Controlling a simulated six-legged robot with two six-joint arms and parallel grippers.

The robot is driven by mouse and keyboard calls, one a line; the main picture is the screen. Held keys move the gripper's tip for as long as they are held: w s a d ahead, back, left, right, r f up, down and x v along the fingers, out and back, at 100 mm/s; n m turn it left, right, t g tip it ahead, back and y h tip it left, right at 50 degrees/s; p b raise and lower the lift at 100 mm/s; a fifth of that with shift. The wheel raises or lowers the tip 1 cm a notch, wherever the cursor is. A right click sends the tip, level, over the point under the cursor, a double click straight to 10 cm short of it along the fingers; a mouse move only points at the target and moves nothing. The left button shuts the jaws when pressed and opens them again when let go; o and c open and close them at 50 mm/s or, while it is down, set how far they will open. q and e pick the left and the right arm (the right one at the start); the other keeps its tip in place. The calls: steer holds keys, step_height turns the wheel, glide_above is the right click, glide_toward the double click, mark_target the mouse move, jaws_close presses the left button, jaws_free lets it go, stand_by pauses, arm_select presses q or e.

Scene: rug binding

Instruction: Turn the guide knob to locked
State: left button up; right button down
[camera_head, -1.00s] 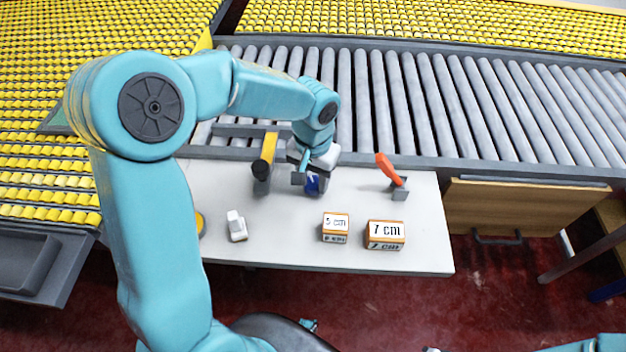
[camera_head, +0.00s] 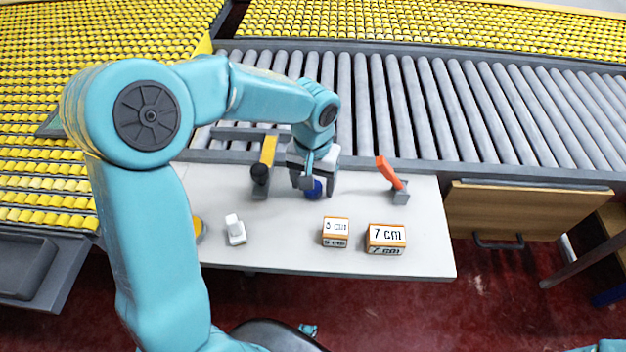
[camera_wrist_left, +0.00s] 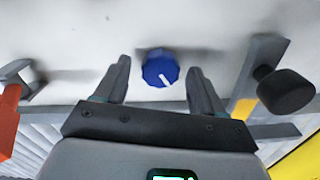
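The guide knob (camera_head: 314,190) is blue and stands on the white table, partly hidden by my left gripper. In the left wrist view, the knob (camera_wrist_left: 158,66) shows whole, with a white pointer line toward the lower right. No lock marking is readable. My left gripper (camera_head: 315,181) is over the knob. In the wrist view, its two fingers (camera_wrist_left: 160,65) are apart, one on each side of the knob, with gaps visible on both sides.
On the table (camera_head: 280,240) stand a yellow-armed lever with a black knob (camera_head: 261,173), an orange-handled clamp (camera_head: 390,172), a white block (camera_head: 235,230), a 5 cm block (camera_head: 335,232) and a 7 cm block (camera_head: 386,238). A roller conveyor (camera_head: 430,110) runs behind.

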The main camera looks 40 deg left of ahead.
arm_select(q)
step_height(320, 180, up, 16)
steer(key=p, duration=0.2)
steer(key=shift+r, duration=0.2)
stand_by(0.6)
